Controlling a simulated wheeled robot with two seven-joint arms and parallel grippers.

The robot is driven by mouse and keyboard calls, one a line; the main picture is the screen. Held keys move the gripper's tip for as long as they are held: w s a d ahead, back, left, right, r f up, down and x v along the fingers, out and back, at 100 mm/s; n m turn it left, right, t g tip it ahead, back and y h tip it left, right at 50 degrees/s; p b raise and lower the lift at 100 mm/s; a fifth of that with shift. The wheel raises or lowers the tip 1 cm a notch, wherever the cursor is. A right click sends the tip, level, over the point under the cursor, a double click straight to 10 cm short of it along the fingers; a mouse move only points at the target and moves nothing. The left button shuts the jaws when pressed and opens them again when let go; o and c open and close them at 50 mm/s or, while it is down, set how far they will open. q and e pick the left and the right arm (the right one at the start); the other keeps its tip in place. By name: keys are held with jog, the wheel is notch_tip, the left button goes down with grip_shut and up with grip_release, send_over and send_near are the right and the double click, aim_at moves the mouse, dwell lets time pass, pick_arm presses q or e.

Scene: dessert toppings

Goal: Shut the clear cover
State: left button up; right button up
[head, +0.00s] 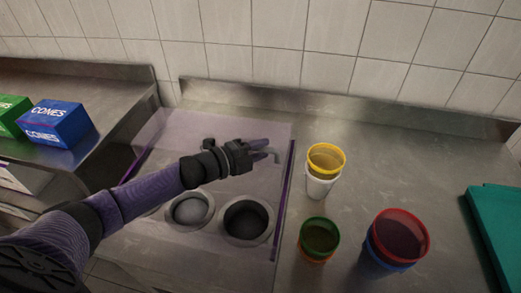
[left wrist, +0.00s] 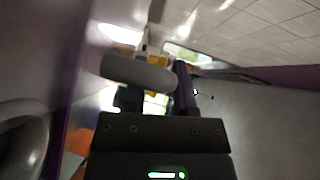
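The clear cover (head: 220,130) is a see-through, faintly purple sheet with purple side edges. It shows in the head view over the counter unit, with two round wells visible in front. I cannot tell how far it is tilted. My left gripper (head: 271,152) is over the cover's right half, near its right purple edge. A purple edge (left wrist: 66,100) shows at the left there. Whether the gripper touches the cover is unclear. My right gripper is not in view.
Right of the cover stand a white cup with a yellow rim (head: 320,185), a green-rimmed cup (head: 318,240) and red and blue bowls (head: 398,238). A teal board (head: 498,225) lies far right. Blue (head: 57,125) and green cone boxes stand left. A tiled wall is behind.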

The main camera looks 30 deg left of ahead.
pick_arm(q)
jog(key=shift+w+d, duration=0.1)
grip_shut()
dwell(1.4)
